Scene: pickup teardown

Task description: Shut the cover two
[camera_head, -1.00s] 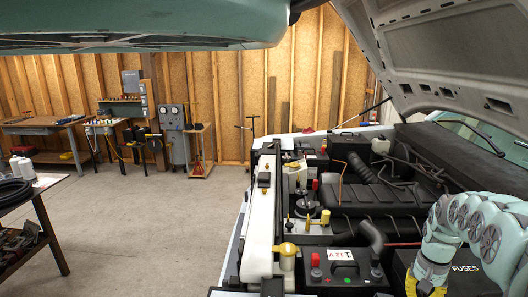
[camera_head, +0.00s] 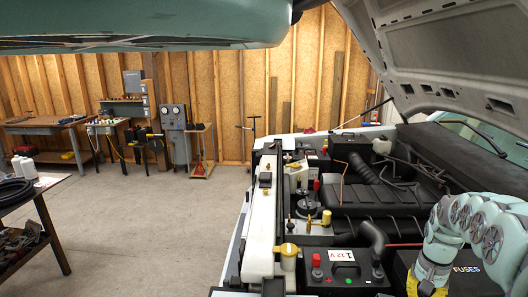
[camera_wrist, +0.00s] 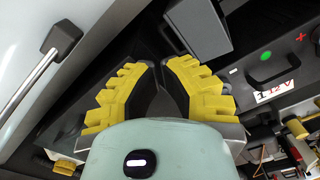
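A black cover marked FUSES (camera_head: 467,269) lies at the lower right of the engine bay in the head view, partly hidden by my arm. I cannot tell from the label whether it is cover two, or whether it is fully seated. My gripper (camera_wrist: 160,64) shows in the wrist view with yellow-padded fingers, its dark tips drawn close together and nothing visible between them. A dark grey box-like part (camera_wrist: 197,25) is just beyond and right of the fingertips; contact is unclear. In the head view only the yellow edge of my gripper shows at the bottom.
The 12V battery (camera_head: 343,270) with red and black terminals sits left of my gripper; it also shows in the wrist view (camera_wrist: 272,62). The raised hood (camera_head: 440,50) hangs above. A light panel and metal rod (camera_wrist: 30,82) lie at the wrist view's left.

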